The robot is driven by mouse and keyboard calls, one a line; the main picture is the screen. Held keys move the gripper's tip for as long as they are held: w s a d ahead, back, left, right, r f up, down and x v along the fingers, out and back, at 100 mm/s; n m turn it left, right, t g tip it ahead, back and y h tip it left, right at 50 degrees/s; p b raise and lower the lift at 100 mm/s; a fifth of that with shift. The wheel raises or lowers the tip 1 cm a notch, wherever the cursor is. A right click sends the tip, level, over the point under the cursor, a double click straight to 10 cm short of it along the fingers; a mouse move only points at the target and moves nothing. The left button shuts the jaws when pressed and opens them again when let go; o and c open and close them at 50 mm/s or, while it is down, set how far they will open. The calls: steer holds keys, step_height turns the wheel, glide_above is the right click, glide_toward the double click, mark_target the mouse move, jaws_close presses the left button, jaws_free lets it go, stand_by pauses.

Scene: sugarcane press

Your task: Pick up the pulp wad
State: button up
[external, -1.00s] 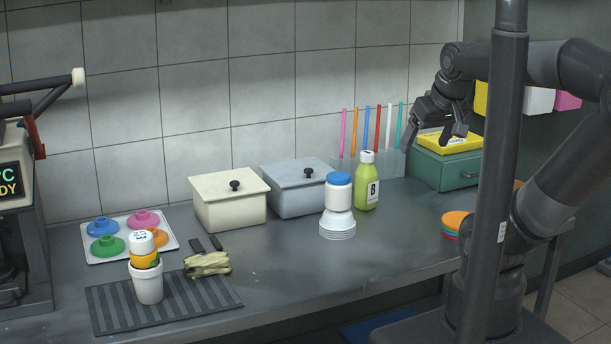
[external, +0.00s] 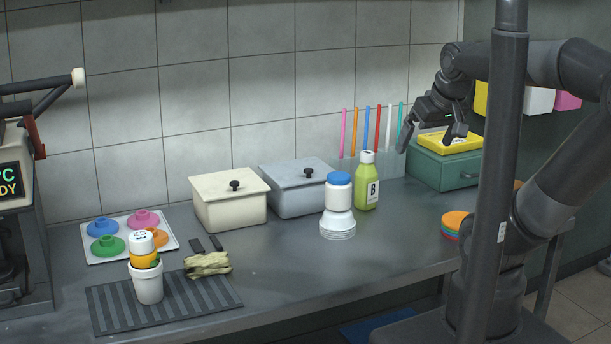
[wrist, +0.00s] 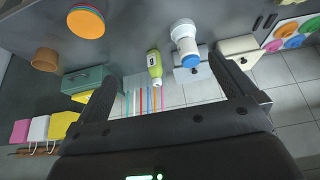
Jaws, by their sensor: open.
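The pulp wad (external: 207,264) is a pale yellow-green crumpled bundle. In the external view it lies at the back right edge of the dark ribbed mat (external: 200,302), right of the white cup (external: 147,284). I cannot make it out in the wrist view. My gripper (external: 431,142) is open and empty, high at the right, near the yellow tray on the green drawer box and far from the wad. Its two dark fingers (wrist: 162,95) are spread wide in the wrist view, with nothing between them in reach.
A cream lidded box (external: 230,207), a grey lidded box (external: 297,195), a blue-capped white jar (external: 338,193) and a green bottle (external: 367,184) stand along the back. The green drawer box (external: 444,170) is at right. The counter's front middle (external: 300,275) is clear.

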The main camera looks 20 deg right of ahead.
steer(key=w+a+r+g+y, duration=0.1)
steer(key=w+a+g, duration=0.1)
steer(key=w+a, duration=0.8)
steer(key=g+h, duration=0.1)
steer(key=g, duration=0.3)
glide_above(207, 258)
step_height(207, 258, down, 19)
steer(key=shift+m, duration=0.3)
steer(key=f, duration=0.4)
steer(key=shift+s+f, duration=0.2)
steer(key=shift+s, duration=0.05)
steer(key=shift+w+f, duration=0.15)
steer(key=shift+f, duration=1.35)
steer(key=shift+w+f, duration=0.15)
steer(key=shift+f, duration=1.35)
steer(key=shift+c, duration=0.2)
